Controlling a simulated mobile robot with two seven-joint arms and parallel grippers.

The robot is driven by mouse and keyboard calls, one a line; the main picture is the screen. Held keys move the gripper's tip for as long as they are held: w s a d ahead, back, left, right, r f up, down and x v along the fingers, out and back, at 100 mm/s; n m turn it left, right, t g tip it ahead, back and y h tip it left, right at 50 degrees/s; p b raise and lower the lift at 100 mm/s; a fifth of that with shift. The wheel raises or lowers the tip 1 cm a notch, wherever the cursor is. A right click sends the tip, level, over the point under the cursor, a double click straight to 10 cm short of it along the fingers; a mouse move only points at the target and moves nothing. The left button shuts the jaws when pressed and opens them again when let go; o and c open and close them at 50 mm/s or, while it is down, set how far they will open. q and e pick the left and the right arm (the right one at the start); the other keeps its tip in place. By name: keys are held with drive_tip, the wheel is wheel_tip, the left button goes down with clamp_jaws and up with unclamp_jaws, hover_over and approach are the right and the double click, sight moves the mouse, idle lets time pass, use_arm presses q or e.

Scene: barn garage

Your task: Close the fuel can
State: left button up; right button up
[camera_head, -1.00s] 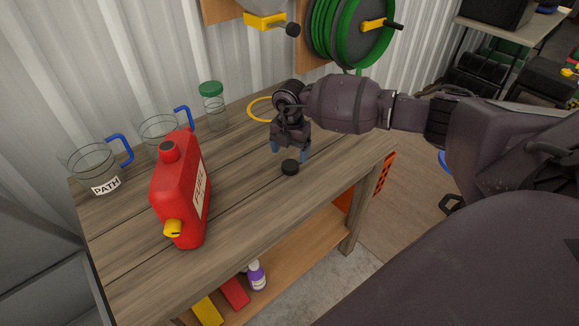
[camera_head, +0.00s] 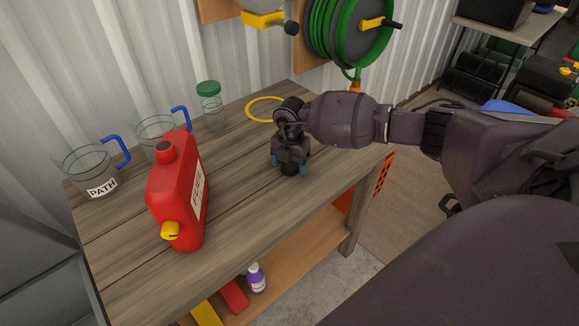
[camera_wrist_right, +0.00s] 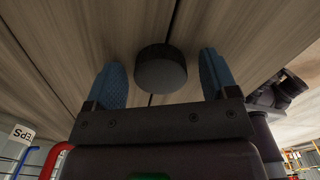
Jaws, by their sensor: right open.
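The red fuel can (camera_head: 176,200) stands upright on the wooden workbench at the left, with a "FUEL" label and a yellow spout cap (camera_head: 171,231). A gap shows between the cap and each finger. My left gripper is not in view.
Two clear jugs with blue handles, one labelled "PATH" (camera_head: 100,172), and a green-lidded jar (camera_head: 209,105) stand behind the can. A yellow ring (camera_head: 264,110) lies at the back. The bench (camera_head: 240,190) between can and gripper is clear.

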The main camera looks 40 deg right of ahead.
sight(290, 164)
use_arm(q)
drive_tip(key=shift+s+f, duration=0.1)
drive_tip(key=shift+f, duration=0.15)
use_arm(e)
drive_tip(key=c, duration=0.9)
drive_tip(key=shift+r, duration=0.5)
use_arm(q)
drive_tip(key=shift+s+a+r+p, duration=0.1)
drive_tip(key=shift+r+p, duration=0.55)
drive_tip(key=shift+p, duration=0.15)
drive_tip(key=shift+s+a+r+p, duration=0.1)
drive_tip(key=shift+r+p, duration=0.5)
drive_tip(key=shift+p, duration=0.2)
use_arm(e)
drive_tip(key=shift+r, duration=9.5)
